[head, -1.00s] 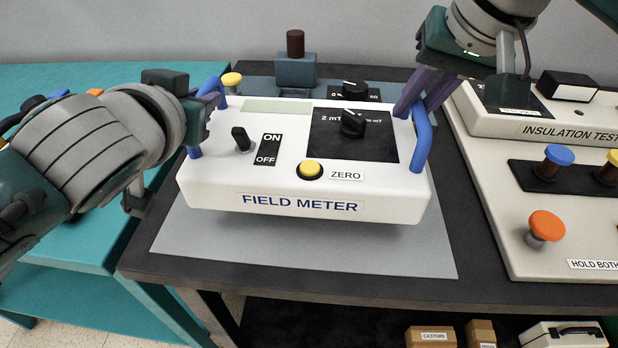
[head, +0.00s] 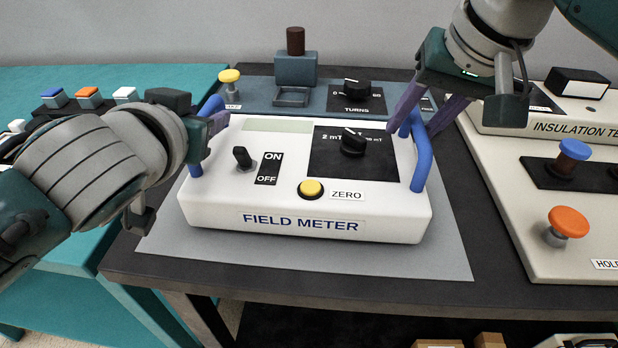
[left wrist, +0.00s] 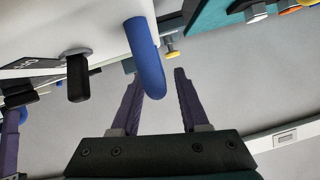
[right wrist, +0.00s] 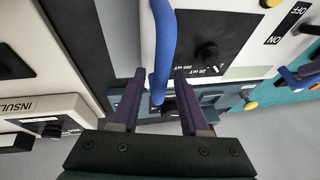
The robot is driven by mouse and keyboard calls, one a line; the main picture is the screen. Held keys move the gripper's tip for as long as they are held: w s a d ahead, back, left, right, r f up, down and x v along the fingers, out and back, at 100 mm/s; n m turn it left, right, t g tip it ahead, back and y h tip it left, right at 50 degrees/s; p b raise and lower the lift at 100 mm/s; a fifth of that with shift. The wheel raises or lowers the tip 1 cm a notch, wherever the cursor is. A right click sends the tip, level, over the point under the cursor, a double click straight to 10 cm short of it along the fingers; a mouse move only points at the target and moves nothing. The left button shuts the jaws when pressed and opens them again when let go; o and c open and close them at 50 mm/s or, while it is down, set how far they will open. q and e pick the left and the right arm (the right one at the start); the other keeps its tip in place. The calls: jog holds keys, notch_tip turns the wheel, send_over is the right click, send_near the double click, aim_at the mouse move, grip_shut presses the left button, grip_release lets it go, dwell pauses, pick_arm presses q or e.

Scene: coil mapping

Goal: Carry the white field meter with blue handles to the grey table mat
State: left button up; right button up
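The white field meter (head: 300,223) lies level on the grey table mat (head: 420,262), with mat showing in front and at both sides. Its left blue handle (left wrist: 146,60) and right blue handle (head: 421,165) stand up at its ends. My left gripper (head: 212,124) is at the left handle with its fingers apart; the left wrist view shows a gap between them, the handle's end near the tips. My right gripper (head: 414,128) is open, its fingers spread on either side of the right handle, which also shows in the right wrist view (right wrist: 163,40).
A blue-grey unit with a TURNS dial (head: 357,97), a yellow knob (head: 229,76) and a brown-topped block (head: 296,68) stands behind the meter. The insulation tester (head: 550,225) stands at the right. A teal bench (head: 60,250) with several coloured buttons is at the left.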

pick_arm(q)
jog(key=shift+o, duration=0.2)
jog(key=shift+s, duration=0.1)
pick_arm(e)
jog(key=shift+o, duration=0.2)
jog(key=shift+r, duration=0.1)
pick_arm(q)
jog(key=v, duration=1.1)
jog(key=shift+s+r, duration=0.2)
jog(key=shift+s, duration=0.15)
pick_arm(e)
jog(key=v, duration=1.2)
jog(key=shift+s, duration=0.1)
